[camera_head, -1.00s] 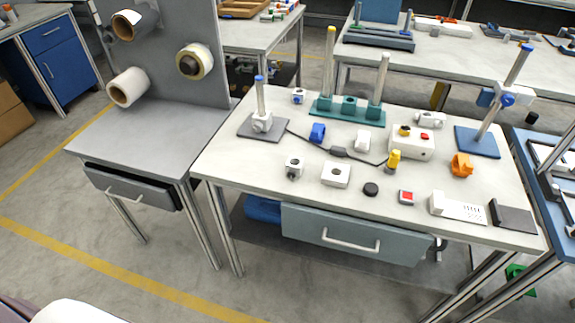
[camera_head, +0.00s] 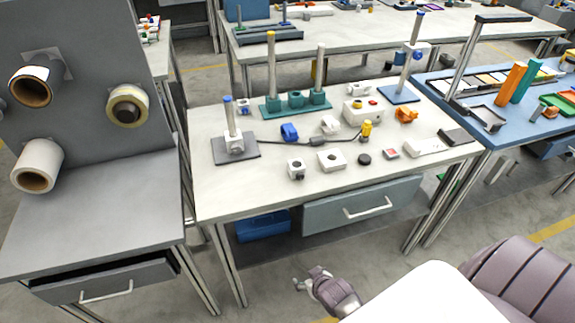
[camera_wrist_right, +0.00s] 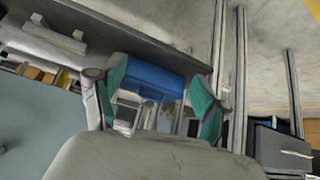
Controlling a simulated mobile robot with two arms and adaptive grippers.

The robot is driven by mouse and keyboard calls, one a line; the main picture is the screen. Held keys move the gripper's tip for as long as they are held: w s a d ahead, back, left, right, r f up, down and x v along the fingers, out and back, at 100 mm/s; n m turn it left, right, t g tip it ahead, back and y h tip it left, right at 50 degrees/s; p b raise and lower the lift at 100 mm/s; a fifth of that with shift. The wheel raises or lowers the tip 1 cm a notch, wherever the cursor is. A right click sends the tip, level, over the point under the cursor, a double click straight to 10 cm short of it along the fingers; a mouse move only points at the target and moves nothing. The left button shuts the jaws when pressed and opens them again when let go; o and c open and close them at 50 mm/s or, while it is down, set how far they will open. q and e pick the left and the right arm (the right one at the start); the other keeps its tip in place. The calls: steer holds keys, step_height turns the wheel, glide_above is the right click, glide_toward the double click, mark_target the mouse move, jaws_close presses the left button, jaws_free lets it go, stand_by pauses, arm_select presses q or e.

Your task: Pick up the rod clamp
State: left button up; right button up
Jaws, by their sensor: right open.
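Several small clamp-like pieces are on the white table (camera_head: 225,185) in the head view; I cannot tell which one is the rod clamp. A blue one (camera_head: 289,131) and a white one (camera_head: 330,124) lie near the middle. An orange one (camera_head: 406,115) lies to the right. A small white block with a knob (camera_head: 296,168) sits near the front. A whitish piece (camera_head: 235,143) sits low around the left upright rod. My right gripper (camera_head: 303,284) is low in front of the table, well apart from these pieces. In the right wrist view its teal-padded fingers (camera_wrist_right: 160,98) are spread and empty.
A drawer (camera_head: 362,203) and a blue bin (camera_head: 263,227) are under the tabletop. Upright rods stand on a teal base (camera_head: 296,105) and a blue base (camera_head: 399,94). A grey bench with rolls (camera_head: 36,165) is at the left, a blue table (camera_head: 475,100) at the right.

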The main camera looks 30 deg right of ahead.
steer(key=w+d+r+m+t+h, duration=0.15)
steer(key=w+r, duration=0.25)
steer(key=r, duration=0.5)
steer(key=w+d+r+t, duration=0.15)
steer(key=w+r, duration=0.25)
steer(key=r, duration=0.4)
steer(key=t+p, duration=0.1)
steer(key=t, duration=0.1)
glide_toward(295, 163)
steer(key=shift+w+f+m+h, duration=0.25)
steer(key=shift+w+f+m, duration=0.1)
steer(key=shift+w+f, duration=0.85)
steer(key=shift+p+x, duration=0.4)
steer(key=shift+x, duration=2.5)
arm_select(q)
steer(key=shift+d+r, duration=0.2)
steer(key=shift+r, duration=0.4)
steer(key=shift+d+r, duration=0.15)
steer(key=shift+r, duration=0.4)
arm_select(e)
steer(key=c, duration=1.4)
steer(key=shift+o, duration=0.2)
